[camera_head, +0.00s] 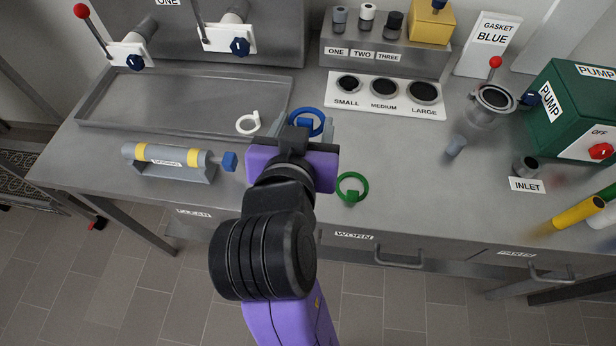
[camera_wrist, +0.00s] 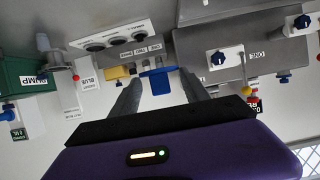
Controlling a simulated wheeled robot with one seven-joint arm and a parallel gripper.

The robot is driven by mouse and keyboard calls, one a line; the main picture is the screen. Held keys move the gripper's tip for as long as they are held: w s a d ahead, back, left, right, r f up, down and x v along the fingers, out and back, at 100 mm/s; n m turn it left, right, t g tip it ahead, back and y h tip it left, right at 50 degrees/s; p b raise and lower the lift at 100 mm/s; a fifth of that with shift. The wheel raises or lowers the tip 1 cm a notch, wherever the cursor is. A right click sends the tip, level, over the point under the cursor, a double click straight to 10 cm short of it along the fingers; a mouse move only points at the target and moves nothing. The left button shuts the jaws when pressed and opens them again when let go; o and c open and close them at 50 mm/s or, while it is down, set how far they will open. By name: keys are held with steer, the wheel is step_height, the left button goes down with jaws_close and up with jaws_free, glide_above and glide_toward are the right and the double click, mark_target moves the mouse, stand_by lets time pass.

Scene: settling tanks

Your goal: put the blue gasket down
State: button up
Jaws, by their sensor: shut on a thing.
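The blue gasket (camera_head: 320,119) is a ring with a tab, just beyond my gripper (camera_head: 305,127) in the head view. In the wrist view the blue gasket (camera_wrist: 157,84) shows as a blue block between the fingertips of my gripper (camera_wrist: 160,78). My gripper is shut on it and holds it over the bench (camera_head: 420,180), near the right end of the shallow tray. The wrist and fingers hide part of the gasket. I cannot tell its height above the bench.
A white gasket (camera_head: 248,123) lies at the tray's (camera_head: 150,128) right side. A green gasket (camera_head: 351,199) lies right of my wrist. A grey cylinder (camera_head: 172,157) is left. The size plate (camera_head: 335,100) and "GASKET BLUE" sign (camera_head: 488,45) are behind.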

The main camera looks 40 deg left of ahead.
steer(key=shift+f, duration=0.15)
step_height(320, 180, down, 19)
steer(key=shift+f, duration=0.2)
stand_by(0.6)
steer(key=shift+f+b, duration=0.2)
steer(key=shift+b, duration=0.15)
steer(key=o, duration=1.3)
steer(key=b+v, duration=0.1)
steer(key=v, duration=0.7)
steer(key=shift+w+d, duration=0.1)
steer(key=shift+d, duration=0.05)
